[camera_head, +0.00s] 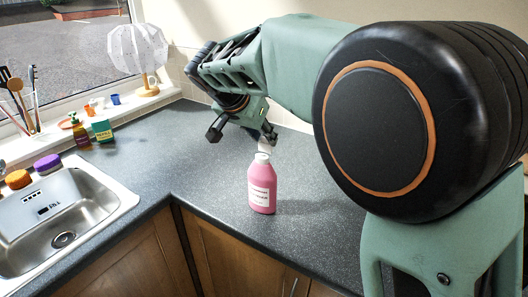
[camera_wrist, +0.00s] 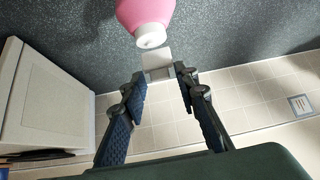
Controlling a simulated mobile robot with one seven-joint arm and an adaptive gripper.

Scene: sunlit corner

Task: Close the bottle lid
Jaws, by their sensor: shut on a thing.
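A pink bottle (camera_head: 262,188) with a white label and white neck stands upright on the dark worktop. Its white lid (camera_head: 264,146) stands raised above the neck, and the bottle's mouth looks uncovered. In the wrist view the pink bottle (camera_wrist: 143,14) is at the top edge, with the pale square lid (camera_wrist: 157,62) just below its white neck.
A soap bottle (camera_head: 79,132), a green box (camera_head: 103,130) and a white lamp (camera_head: 138,50) stand by the window. The worktop left of the bottle is clear.

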